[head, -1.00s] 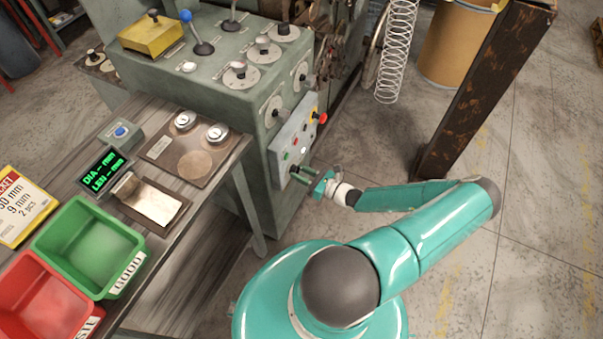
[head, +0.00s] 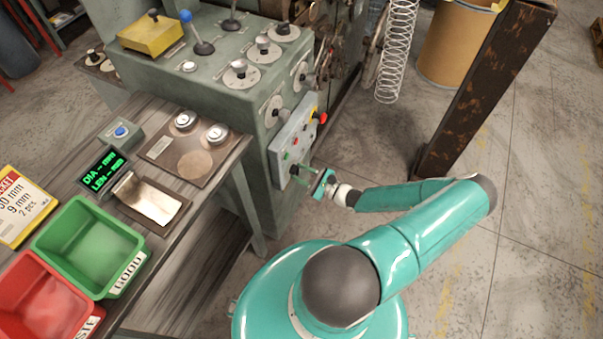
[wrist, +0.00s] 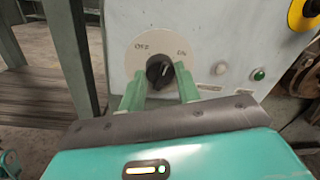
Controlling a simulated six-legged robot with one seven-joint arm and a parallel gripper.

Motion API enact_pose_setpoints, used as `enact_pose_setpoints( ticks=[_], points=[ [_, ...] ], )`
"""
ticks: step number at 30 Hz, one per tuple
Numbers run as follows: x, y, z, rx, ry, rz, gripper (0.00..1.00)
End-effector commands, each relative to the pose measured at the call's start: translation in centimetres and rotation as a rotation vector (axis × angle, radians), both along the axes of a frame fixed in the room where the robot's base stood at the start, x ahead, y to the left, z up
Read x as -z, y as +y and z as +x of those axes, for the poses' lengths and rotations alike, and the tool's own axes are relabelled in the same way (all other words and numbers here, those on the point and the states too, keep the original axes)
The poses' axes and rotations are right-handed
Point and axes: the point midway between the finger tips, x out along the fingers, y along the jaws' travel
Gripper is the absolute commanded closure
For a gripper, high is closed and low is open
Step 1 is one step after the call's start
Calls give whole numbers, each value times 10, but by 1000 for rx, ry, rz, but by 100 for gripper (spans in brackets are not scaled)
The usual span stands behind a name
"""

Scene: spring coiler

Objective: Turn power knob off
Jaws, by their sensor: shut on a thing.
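The power knob (wrist: 159,70) is black and sits on a round pale dial (wrist: 139,48) in the wrist view. The dial has a label like OFF at upper left and ON at upper right. The knob's light mark seems to point up and slightly right, between the labels. My gripper (wrist: 160,87) is shut on the knob, with one green finger on each side of it. In the head view my gripper (head: 307,173) is at the lower part of the grey control panel (head: 283,150), and the knob there is mostly hidden.
A green lamp (wrist: 259,73) and a yellow-ringed button (wrist: 311,9) are right of the knob. A work table with a green bin (head: 60,215) and a red bin (head: 20,270) stands left.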

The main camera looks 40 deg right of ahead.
Motion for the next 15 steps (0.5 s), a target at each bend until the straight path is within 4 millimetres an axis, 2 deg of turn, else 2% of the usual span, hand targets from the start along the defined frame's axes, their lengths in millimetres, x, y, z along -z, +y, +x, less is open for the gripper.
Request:
enact_pose_setpoints(
  ticks=[15],
  points=[
    [1, -1, 0, 1, -164, -462, 90]
  ],
)
